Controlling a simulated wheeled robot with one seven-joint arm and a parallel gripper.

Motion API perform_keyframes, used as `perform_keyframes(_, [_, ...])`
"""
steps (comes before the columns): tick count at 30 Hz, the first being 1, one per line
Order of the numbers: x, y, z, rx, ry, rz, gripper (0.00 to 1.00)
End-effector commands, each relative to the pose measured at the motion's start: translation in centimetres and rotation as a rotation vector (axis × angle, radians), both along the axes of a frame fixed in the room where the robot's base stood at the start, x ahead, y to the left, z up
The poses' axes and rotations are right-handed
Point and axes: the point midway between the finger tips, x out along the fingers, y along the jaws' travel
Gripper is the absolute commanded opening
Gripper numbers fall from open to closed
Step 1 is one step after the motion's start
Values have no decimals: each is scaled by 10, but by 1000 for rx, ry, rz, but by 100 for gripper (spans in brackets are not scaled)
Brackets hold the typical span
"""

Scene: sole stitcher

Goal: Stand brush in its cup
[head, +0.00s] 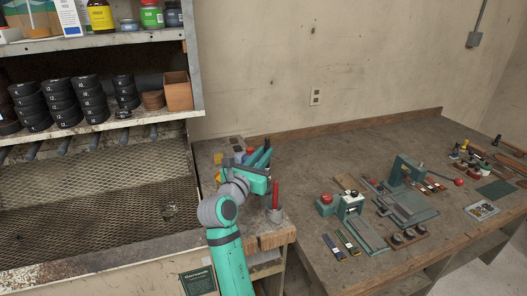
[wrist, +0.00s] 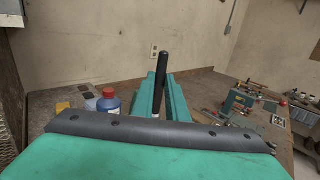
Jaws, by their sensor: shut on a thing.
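My gripper (head: 262,158) is over the left end of the workbench, its teal fingers pointing away from the robot. In the wrist view its fingers (wrist: 161,98) are shut on a slim dark-handled thing, apparently the brush (wrist: 162,68). The black handle sticks up above the fingers; its lower end is mostly hidden.
A blue bottle with a red cap (wrist: 109,101) stands left of my fingers. A teal press (head: 406,170), a red-knobbed device (head: 348,204) and small tools lie to the right on the bench (head: 310,165). A shelf unit (head: 194,70) with black rolls rises at left.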

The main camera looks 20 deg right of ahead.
Motion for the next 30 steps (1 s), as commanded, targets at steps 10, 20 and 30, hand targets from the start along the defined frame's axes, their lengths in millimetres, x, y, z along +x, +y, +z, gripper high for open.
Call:
perform_keyframes(10, [0,-1,-22,0,1,-2,0])
perform_keyframes(20, [-1,-2,-41,0,1,-2,0])
perform_keyframes(30, [0,-1,-62,0,1,0,0])
